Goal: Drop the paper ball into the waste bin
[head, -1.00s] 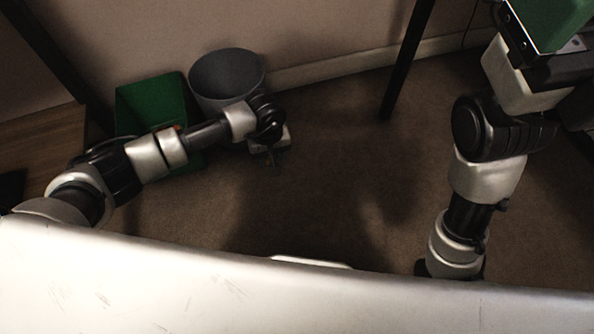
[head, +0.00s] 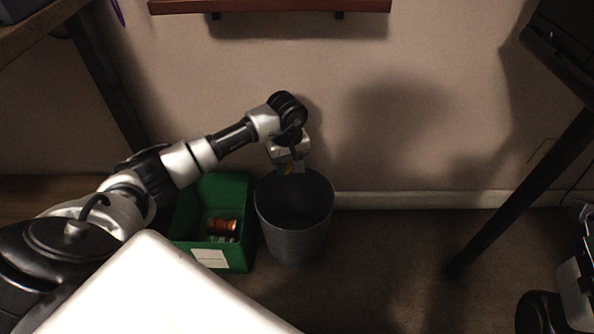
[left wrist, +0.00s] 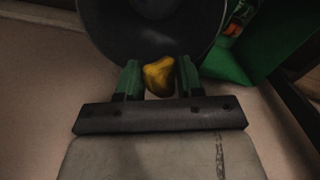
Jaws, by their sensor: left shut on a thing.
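The paper ball (left wrist: 159,76) is a crumpled yellow lump between the fingers of my left gripper in the left wrist view. My left gripper (head: 287,170) is shut on it. In the head view the gripper is above the back rim of the dark grey waste bin (head: 293,232), which stands upright on the floor against the wall. The bin's round opening also shows beyond the fingers in the left wrist view (left wrist: 110,30). The ball is mostly hidden in the head view. My right gripper is not in view; only part of the right arm shows at the right edge.
A green box (head: 240,262) with a white label stands left of the bin and holds an orange-brown item (head: 222,226). A reddish shelf (head: 270,6) is on the wall above. A dark table leg (head: 500,215) stands at right. The floor right of the bin is free.

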